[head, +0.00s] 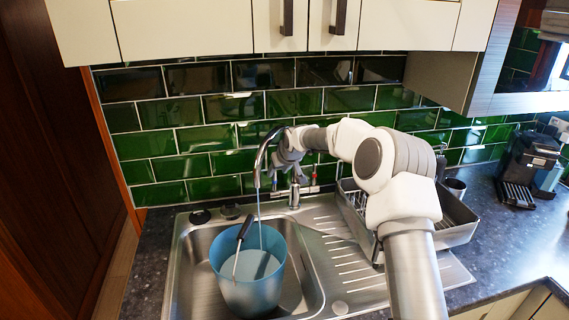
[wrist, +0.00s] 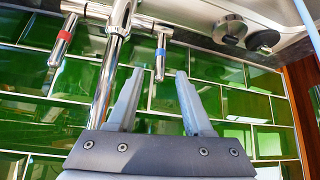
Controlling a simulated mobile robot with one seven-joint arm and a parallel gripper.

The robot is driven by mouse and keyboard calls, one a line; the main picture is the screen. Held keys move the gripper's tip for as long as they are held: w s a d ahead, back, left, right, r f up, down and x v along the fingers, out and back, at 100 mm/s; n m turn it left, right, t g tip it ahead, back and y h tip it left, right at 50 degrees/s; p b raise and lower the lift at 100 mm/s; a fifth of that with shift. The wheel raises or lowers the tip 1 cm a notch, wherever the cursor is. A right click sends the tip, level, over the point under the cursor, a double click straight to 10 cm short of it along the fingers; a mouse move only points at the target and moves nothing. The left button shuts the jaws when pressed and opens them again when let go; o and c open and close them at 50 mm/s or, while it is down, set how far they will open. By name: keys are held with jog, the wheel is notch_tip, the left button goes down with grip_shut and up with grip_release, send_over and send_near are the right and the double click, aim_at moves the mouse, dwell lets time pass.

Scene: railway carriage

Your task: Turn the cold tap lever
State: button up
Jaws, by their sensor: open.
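The cold tap lever (wrist: 160,60) is a chrome rod with a blue band, on the tap body (wrist: 119,18) in the wrist view. My gripper (wrist: 159,74) is open and empty. The lever's free end appears between its two fingertips; I cannot tell whether they touch. A matching lever with a red band (wrist: 63,40) is on the tap's other side. In the head view, the curved chrome spout (head: 260,158) rises from the sink, and my wrist hides part of the tap. A thin stream appears to run from the spout into a blue bucket (head: 236,292).
The bucket stands in the steel sink (head: 184,265) with a dark-handled brush (head: 243,228) in it. A dish rack (head: 455,237) is on the drainer under my arm. Green tiles (head: 205,165) stand close behind the tap. Cabinets (head: 185,28) hang above. A coffee machine (head: 527,160) is far right.

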jog(key=v, duration=0.8)
jog(key=shift+b, duration=0.45)
jog(key=shift+s+r, duration=0.1)
jog(key=shift+r, duration=0.05)
jog(key=shift+c, duration=0.2)
